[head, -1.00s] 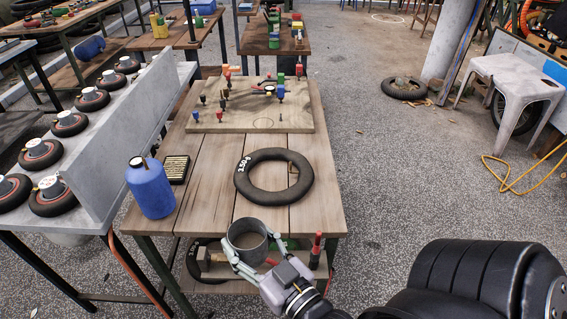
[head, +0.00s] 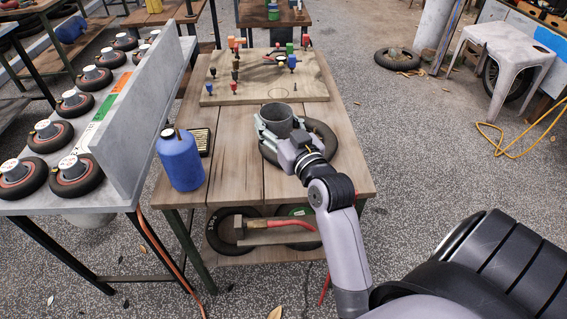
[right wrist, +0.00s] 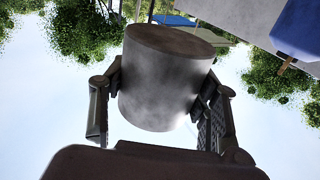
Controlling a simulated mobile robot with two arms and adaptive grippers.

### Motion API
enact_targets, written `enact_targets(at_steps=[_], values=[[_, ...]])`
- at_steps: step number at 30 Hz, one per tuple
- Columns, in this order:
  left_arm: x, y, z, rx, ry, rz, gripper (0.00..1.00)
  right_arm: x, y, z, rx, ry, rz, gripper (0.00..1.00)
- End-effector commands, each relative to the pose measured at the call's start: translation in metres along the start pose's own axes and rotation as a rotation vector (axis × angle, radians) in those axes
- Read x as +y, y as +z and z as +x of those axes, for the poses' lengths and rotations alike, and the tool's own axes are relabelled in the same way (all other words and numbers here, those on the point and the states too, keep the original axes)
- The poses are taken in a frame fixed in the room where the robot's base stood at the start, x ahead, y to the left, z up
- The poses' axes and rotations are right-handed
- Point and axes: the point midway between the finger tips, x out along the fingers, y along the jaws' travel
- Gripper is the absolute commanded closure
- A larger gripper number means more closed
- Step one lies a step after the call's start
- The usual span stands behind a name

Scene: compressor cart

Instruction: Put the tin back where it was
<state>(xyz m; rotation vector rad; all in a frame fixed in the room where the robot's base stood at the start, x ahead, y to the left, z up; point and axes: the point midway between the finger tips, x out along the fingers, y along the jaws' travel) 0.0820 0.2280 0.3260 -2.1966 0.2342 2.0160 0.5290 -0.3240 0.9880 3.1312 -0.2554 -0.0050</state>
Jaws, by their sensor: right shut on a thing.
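In the right wrist view the tin (right wrist: 165,80) sits between both fingers of the gripper (right wrist: 163,100). In the head view the tin shows over the wooden table (head: 230,175), in front of the back left part of a black ring-shaped tyre (head: 328,140). The tin and my gripper hide part of that tyre. I cannot tell the gap below the tin. My left gripper is not in view.
A blue bottle (head: 180,160) stands at the table's left, beside a small dark tray (head: 201,140). Behind is a board (head: 225,97) with coloured pegs and a drawn circle. A red-handled hammer (head: 285,224) lies on the lower shelf.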

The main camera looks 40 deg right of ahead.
Motion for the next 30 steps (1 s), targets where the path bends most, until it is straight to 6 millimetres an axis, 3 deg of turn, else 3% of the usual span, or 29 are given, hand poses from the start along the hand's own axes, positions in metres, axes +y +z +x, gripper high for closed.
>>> enact_targets(at_steps=[1,6,12,18,24,30], values=[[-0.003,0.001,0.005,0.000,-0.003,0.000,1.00,0.000,0.021,0.000,-0.008,-0.001,0.000,0.68],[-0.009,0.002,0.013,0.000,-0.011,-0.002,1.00,0.000,0.067,0.000,-0.006,-0.002,-0.001,0.68],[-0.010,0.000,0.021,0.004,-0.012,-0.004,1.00,0.000,0.107,0.000,-0.002,-0.001,-0.002,0.68],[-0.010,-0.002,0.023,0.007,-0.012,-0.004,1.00,0.000,0.124,0.000,0.001,-0.001,-0.002,0.68],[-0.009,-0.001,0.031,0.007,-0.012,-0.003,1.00,-0.001,0.155,0.000,-0.001,-0.002,-0.003,0.68],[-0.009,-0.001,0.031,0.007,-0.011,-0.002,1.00,0.000,0.163,0.000,0.002,0.000,-0.001,0.68]])
